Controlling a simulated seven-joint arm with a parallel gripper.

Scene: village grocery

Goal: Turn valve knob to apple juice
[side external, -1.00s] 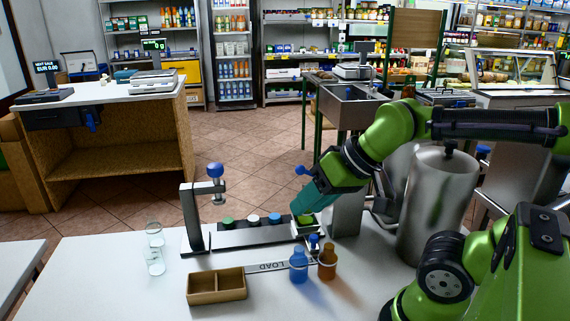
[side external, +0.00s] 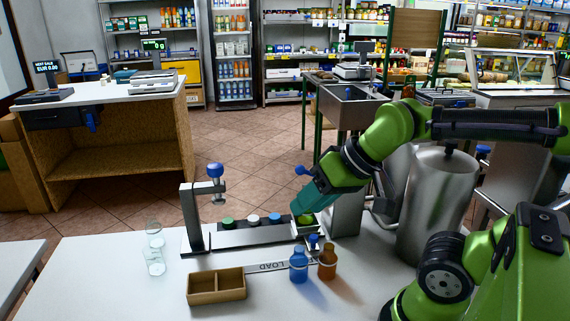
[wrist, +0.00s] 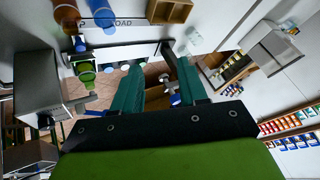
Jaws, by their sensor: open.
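My gripper (side external: 306,205) has teal fingers and is open and empty. It points down over the right end of the dark rail, close above a green round piece (side external: 305,220) in a light square holder. In the wrist view the fingers (wrist: 159,68) are well apart, and the green piece (wrist: 86,74) lies to their left. A small blue handle (side external: 314,241) stands just in front of that holder; it may be the valve knob, but I cannot tell. It also shows in the wrist view (wrist: 80,45). No apple juice label is readable.
A blue bottle (side external: 298,265) and an orange bottle (side external: 327,263) stand in front. A wooden tray (side external: 217,300) and clear cups (side external: 154,263) are left. A blue-knobbed press stand (side external: 192,218) rises at the rail's left end. A steel tank (side external: 432,215) stands right.

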